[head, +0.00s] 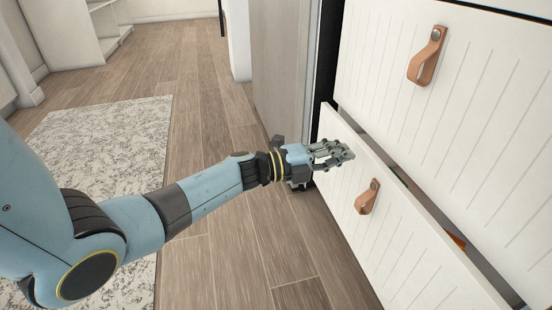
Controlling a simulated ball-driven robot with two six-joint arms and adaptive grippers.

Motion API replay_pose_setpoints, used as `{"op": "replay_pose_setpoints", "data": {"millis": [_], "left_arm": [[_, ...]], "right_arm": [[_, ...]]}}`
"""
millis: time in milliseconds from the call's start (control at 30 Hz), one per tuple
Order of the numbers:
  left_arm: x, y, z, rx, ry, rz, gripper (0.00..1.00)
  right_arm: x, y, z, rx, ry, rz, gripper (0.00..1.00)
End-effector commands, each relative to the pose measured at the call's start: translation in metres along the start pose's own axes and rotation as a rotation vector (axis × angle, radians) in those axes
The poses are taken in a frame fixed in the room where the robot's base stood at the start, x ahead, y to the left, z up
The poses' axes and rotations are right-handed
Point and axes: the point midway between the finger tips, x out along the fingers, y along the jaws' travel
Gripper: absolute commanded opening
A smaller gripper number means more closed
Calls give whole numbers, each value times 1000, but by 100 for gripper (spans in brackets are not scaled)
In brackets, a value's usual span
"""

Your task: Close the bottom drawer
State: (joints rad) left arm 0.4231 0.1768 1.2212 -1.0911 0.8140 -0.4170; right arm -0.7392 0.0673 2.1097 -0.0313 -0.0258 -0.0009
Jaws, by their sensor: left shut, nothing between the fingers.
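The bottom drawer (400,236) has a white grooved front with a brown leather loop handle (367,197). It stands out a little from the cabinet, and a narrow dark gap shows along its top edge. My left gripper (346,154) is shut and empty. In the picture it overlaps the upper left part of the drawer front, left of and above the handle. I cannot tell whether its fingertips touch the front. My right gripper is not in view.
The white drawer above (450,110), with its own leather handle (427,56), sits further back. Small green and orange things show inside the gap. A grey panel (282,65) stands left of the drawers. A patterned rug (95,150) lies on the wooden floor (205,110), which is otherwise largely clear.

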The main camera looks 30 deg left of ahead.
Motion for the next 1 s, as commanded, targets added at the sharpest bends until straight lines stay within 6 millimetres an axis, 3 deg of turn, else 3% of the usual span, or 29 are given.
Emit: {"op": "replay_pose_setpoints", "data": {"millis": [167, 400, 667, 767, 833, 1000], "left_arm": [[-37, -4, 3, 2, 0, 1, 0], [-84, -3, 3, 1, 1, 0, 0], [-105, 0, 3, -61, -3, 2, 0], [-105, -2, 13, -266, -46, -15, 0], [-103, -11, 26, -511, -101, -67, 0], [-94, -30, 42, -1355, -200, -354, 0]], "right_arm": [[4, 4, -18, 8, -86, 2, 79], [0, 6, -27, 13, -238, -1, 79], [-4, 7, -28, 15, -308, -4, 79], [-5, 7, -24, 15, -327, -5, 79], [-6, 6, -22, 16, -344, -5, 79], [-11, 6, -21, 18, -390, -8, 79]]}}
